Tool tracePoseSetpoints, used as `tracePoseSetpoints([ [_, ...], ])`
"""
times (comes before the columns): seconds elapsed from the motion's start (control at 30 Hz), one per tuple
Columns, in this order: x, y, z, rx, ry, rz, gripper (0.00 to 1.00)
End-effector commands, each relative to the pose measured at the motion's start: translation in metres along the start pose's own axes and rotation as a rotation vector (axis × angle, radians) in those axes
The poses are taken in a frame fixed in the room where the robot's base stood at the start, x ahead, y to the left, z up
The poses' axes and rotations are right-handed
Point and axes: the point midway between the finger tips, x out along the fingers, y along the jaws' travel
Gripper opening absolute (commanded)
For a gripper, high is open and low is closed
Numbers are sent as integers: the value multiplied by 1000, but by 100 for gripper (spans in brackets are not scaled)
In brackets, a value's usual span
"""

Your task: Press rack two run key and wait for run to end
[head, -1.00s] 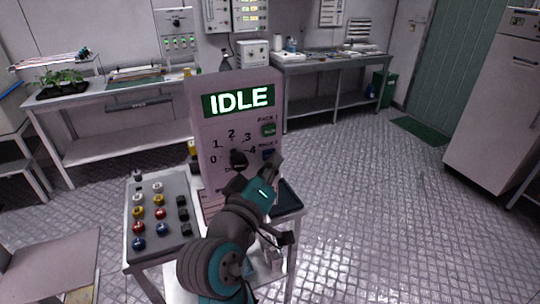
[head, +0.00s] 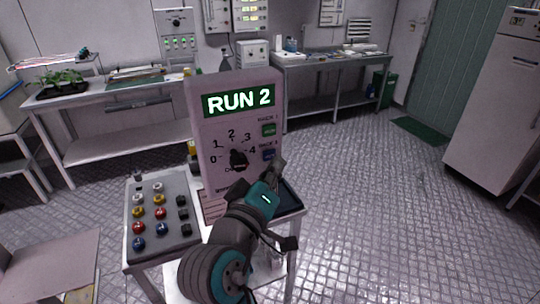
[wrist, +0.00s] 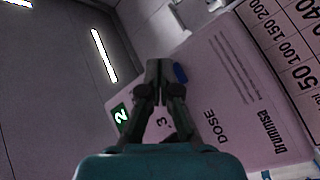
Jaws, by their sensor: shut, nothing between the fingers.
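The upright dosing panel (head: 215,135) stands on a small cart, and its green display (head: 238,100) reads "RUN 2". The blue rack two run key (head: 268,154) is at the panel's right side, below the green rack one key (head: 268,130). My gripper (head: 278,164) is shut and empty, just in front of the panel and close to the blue key. In the wrist view, the closed fingertips (wrist: 158,68) lie beside the blue key (wrist: 180,73). I cannot tell whether they touch it. The black dose knob (head: 238,160) sits left of the keys.
A grey box with coloured knobs (head: 143,245) lies on the cart left of the panel. A grey stool or table top (head: 50,265) is at the lower left. Benches (head: 310,65) line the back wall. The floor (head: 390,200) to the right is clear.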

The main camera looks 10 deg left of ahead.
Motion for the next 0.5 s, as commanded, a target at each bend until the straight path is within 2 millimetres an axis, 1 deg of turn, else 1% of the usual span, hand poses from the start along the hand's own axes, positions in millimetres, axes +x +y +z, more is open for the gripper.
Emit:
tracePoseSetpoints([
  [0.37,-2,1,2,0,0,-1,0],
  [0.5,-8,5,6,1,0,0,0],
])
